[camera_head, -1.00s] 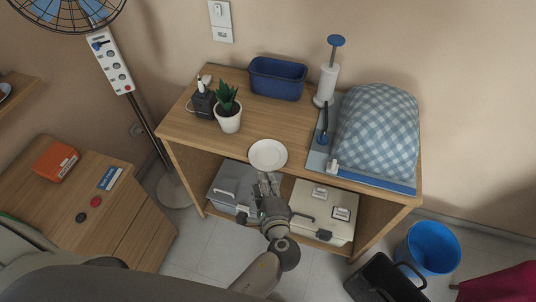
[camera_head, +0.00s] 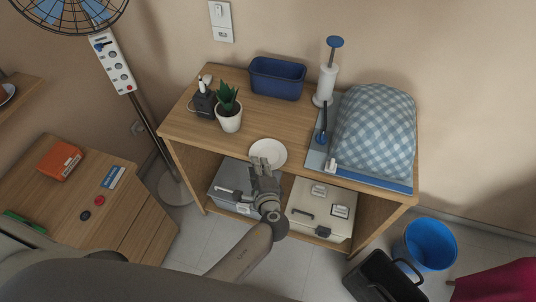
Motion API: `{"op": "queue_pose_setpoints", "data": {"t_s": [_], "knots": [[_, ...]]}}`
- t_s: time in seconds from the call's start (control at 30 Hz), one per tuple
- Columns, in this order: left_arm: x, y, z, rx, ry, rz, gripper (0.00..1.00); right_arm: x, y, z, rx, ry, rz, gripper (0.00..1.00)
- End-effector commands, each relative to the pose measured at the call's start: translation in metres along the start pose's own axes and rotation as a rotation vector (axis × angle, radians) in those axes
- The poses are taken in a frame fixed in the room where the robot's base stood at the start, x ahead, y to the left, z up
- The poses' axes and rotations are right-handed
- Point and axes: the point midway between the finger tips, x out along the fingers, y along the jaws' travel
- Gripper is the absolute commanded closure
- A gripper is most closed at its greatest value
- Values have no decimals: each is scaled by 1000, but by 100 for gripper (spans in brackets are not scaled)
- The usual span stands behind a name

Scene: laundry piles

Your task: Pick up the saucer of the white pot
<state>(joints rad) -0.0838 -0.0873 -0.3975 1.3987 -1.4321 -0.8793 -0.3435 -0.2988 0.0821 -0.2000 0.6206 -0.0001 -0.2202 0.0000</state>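The white saucer (camera_head: 270,150) lies flat on the wooden shelf top, near its front edge. The white pot (camera_head: 229,122) with a green spiky plant stands behind it to the left, apart from the saucer. My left gripper (camera_head: 260,163) is at the saucer's front rim, and its fingers cover a small part of the rim. The fingers look a little apart, and I see nothing held between them. Whether they touch the saucer cannot be told. My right gripper is not in view.
Two boxes fill the lower shelf.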

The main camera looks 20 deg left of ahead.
Motion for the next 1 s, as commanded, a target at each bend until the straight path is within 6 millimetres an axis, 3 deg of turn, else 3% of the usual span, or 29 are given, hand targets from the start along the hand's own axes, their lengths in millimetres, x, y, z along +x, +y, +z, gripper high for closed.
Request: {"op": "queue_pose_setpoints", "data": {"t_s": [0.03, 0.17, 0.73, 1.0], "knots": [[0, 0, 0, 0, 0, 0, 85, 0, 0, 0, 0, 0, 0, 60], [0, 0, 0, 0, 0, 0, 100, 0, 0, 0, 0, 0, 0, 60], [-2, -1, 1, 2, 1, 2, 100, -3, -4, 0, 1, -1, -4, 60], [-9, -23, 8, 0, 1, 0, 100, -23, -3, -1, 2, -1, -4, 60]]}}
